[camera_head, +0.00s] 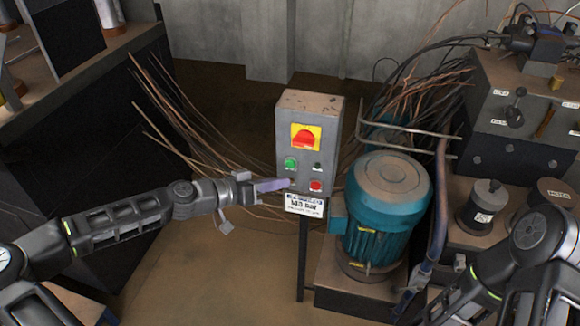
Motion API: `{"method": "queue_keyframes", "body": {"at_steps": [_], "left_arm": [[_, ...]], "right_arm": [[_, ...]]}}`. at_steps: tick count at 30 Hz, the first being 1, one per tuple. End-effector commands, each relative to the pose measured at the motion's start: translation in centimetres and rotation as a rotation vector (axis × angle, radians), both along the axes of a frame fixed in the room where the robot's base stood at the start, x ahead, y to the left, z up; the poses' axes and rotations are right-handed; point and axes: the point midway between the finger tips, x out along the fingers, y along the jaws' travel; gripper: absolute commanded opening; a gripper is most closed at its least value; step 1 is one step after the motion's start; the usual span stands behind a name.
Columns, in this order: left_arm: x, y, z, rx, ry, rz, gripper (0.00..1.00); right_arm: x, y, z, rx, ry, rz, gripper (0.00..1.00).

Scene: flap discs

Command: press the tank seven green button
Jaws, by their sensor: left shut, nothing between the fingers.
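A grey control box (286,135) stands upright on a post in the middle of the view. On its front a green button (291,163) sits at the left, with a small dark button (318,167) to its right and a red button (316,186) below. A red rotary switch (305,137) on a yellow plate is above. My left gripper (287,184) is shut and empty, its tip at the lower left of the box front, just below the green button. I cannot tell if it touches the box. My right arm (535,240) is at the lower right; its jaw state is unclear.
A teal motor (385,215) stands close to the right of the box. Loose copper-coloured wires (185,120) spread behind and left of it. A grey hydraulic unit (525,120) is at the right. The brown floor (210,265) in front is clear.

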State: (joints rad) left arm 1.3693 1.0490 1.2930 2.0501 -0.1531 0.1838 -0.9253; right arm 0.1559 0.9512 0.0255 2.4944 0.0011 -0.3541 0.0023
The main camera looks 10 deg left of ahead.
Motion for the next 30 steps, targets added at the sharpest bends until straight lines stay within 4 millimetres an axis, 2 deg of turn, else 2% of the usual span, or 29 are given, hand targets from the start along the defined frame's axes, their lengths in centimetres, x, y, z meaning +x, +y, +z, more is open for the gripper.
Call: {"method": "queue_keyframes", "body": {"at_steps": [3,9,30], "left_arm": [[1.5,-0.2,-0.2,0.001,-0.002,-0.001,0.00],[2.9,-0.2,-0.1,-0.001,0.001,-0.001,0.00],[3.1,-0.2,0.0,-0.001,0.001,-0.001,0.00]], "right_arm": [[0.1,0.0,-0.7,0.002,-0.003,0.000,0.36],[0.1,0.1,-1.1,0.002,-0.004,0.002,0.36],[0.2,0.1,-1.1,0.003,-0.005,0.001,0.36]]}}
